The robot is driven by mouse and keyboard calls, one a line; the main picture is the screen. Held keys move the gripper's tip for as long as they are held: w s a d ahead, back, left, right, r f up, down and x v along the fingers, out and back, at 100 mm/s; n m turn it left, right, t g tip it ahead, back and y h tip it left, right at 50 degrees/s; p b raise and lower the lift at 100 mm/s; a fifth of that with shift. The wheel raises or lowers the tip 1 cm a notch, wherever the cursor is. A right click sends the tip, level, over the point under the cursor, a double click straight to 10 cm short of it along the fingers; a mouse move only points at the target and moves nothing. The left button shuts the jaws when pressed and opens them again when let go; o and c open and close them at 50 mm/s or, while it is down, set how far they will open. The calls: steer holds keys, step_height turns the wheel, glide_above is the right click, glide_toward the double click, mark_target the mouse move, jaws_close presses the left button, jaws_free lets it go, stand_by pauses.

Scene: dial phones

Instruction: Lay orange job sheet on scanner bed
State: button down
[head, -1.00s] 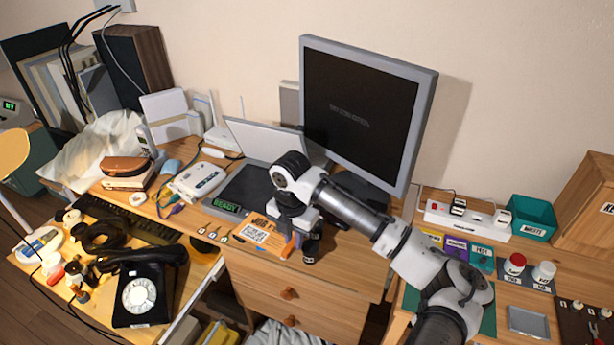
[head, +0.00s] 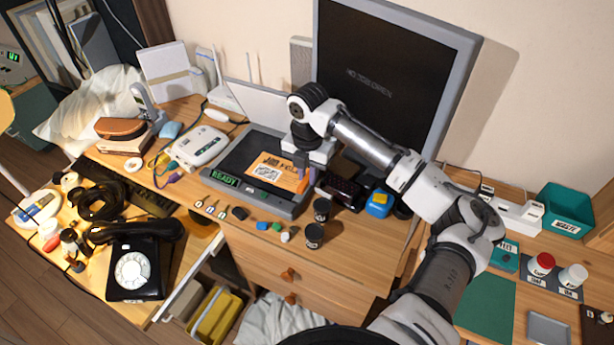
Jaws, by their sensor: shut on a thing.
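The orange job sheet (head: 274,168) has a printed code and dark lettering. It is over the right part of the scanner's dark bed (head: 240,158); whether it touches the bed or is just above it, I cannot tell. The scanner's lid (head: 254,112) stands open at the back, and a green READY display (head: 225,178) shows at its front left. My gripper (head: 302,184) is at the sheet's right edge, shut on it, with orange fingertips showing. The wrist hides part of the scanner's right side.
A monitor (head: 400,85) stands behind my arm. Two dark cups (head: 314,236), a blue box (head: 379,203) and small coloured pieces (head: 262,226) lie close in front and right of the scanner. A white device (head: 200,146) is to its left. A black dial phone (head: 133,268) stands lower left.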

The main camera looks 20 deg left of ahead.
steer(key=w+f+b, duration=0.3)
steer(key=w, duration=0.1)
steer(key=shift+a+f, duration=0.25)
steer(key=shift+f+b, duration=0.4)
steer(key=shift+f, duration=0.8)
steer(key=c, duration=1.3)
jaws_free()
step_height(320, 180, up, 14)
steer(key=b, duration=0.2)
steer(key=shift+a+b, duration=0.2)
steer(key=shift+b, duration=0.15)
